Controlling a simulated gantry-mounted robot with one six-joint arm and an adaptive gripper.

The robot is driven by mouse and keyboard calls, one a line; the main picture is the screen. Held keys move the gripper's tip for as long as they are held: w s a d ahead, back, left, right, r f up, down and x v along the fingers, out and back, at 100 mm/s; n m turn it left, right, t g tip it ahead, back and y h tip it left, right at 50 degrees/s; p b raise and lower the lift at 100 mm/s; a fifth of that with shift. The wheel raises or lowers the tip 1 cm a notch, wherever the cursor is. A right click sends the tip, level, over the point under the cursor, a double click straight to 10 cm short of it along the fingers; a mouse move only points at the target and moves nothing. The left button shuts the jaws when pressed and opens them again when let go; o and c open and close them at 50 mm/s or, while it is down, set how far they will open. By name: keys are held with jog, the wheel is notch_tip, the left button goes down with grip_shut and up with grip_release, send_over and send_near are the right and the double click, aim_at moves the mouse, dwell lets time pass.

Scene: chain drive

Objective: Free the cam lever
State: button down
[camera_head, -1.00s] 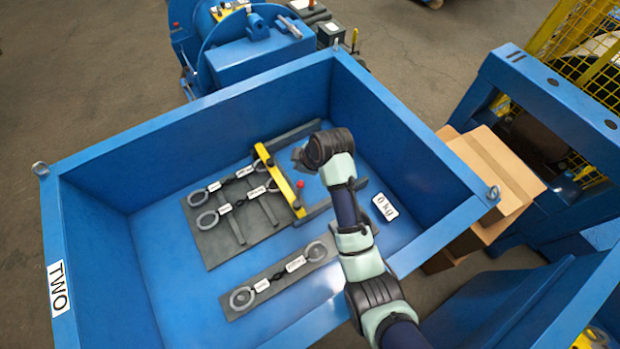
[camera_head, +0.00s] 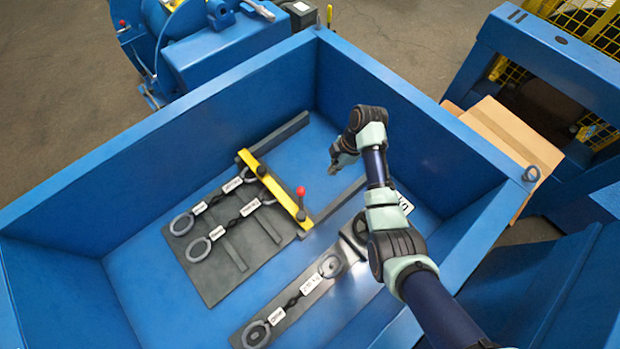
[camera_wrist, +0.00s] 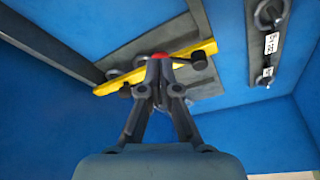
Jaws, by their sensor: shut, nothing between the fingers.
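The cam lever shows as a red knob (camera_head: 301,190) on a short stem beside the yellow bar (camera_head: 272,187). The bar lies across the ends of two tagged chain pieces (camera_head: 222,222) on a dark plate. My gripper (camera_head: 336,165) is to the right of the bar, apart from the red knob in the head view. In the wrist view my gripper (camera_wrist: 161,80) is shut and empty, its fingertips overlapping the picture of the red knob (camera_wrist: 160,56). They partly hide the knob and the bar. I cannot tell the gap between fingertips and lever.
All this lies in a blue, high-walled bin (camera_head: 160,139). A separate dark strip (camera_head: 282,318) with another tagged chain lies nearer the front. Dark rails (camera_head: 340,199) run right of the bar. The bin floor (camera_head: 303,145) behind my gripper is bare.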

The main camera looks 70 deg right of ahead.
aim_at(301, 202)
jog(key=w+a+f+b, duration=0.3)
jog(key=w+f+b, duration=0.2)
jog(key=f, duration=0.5)
jog(key=shift+w+a+f, duration=0.15)
jog(key=shift+w+a, duration=0.2)
jog(key=shift+w, duration=0.1)
